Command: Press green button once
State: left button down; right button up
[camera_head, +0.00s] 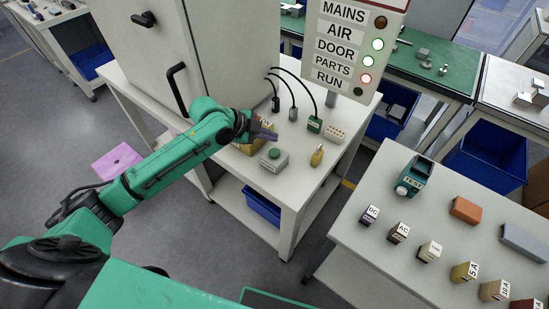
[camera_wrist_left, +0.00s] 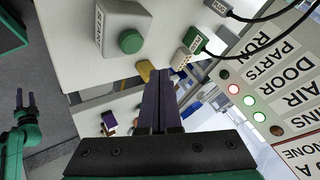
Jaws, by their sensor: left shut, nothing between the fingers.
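The green button (camera_head: 274,153) sits on top of a small grey box (camera_head: 274,164) on the white bench. In the left wrist view the button (camera_wrist_left: 131,41) shows as a round green cap on the box (camera_wrist_left: 108,22), labelled START. My left gripper (camera_head: 272,137) is just behind the button in the head view, apart from it. Its dark fingers (camera_wrist_left: 161,100) are shut and empty in the left wrist view, with the button up and to their left. My right gripper (camera_wrist_left: 25,97) shows at the left edge of that view, fingers apart and empty, far from the button.
A sign panel (camera_head: 351,45) has AIR and DOOR lit green, PARTS red, and RUN dark. Cabled plugs, a green connector (camera_head: 314,124), a pale socket block (camera_head: 334,134) and a yellow piece (camera_head: 317,156) stand near the button. A yellowish box (camera_head: 247,149) is partly behind my left gripper.

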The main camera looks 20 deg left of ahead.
aim_at(270, 152)
pick_arm(q)
notch_tip(270, 152, down, 4)
jog(key=shift+r+b, duration=0.25)
jog(key=shift+b, duration=0.4)
pick_arm(e)
notch_tip(270, 152, down, 2)
jog(key=shift+f, duration=0.2)
dwell(1.1)
pick_arm(q)
jog(key=shift+f, duration=0.4)
pick_arm(e)
jog(key=shift+f, duration=0.1)
pick_arm(q)
jog(key=shift+f, duration=0.55)
pick_arm(e)
jog(key=shift+f, duration=0.25)
dwell(0.3)
jog(key=shift+r, duration=0.1)
pick_arm(q)
jog(key=shift+r+p, duration=0.7)
jog(key=shift+r, duration=0.25)
pick_arm(e)
jog(key=shift+r, duration=0.9)
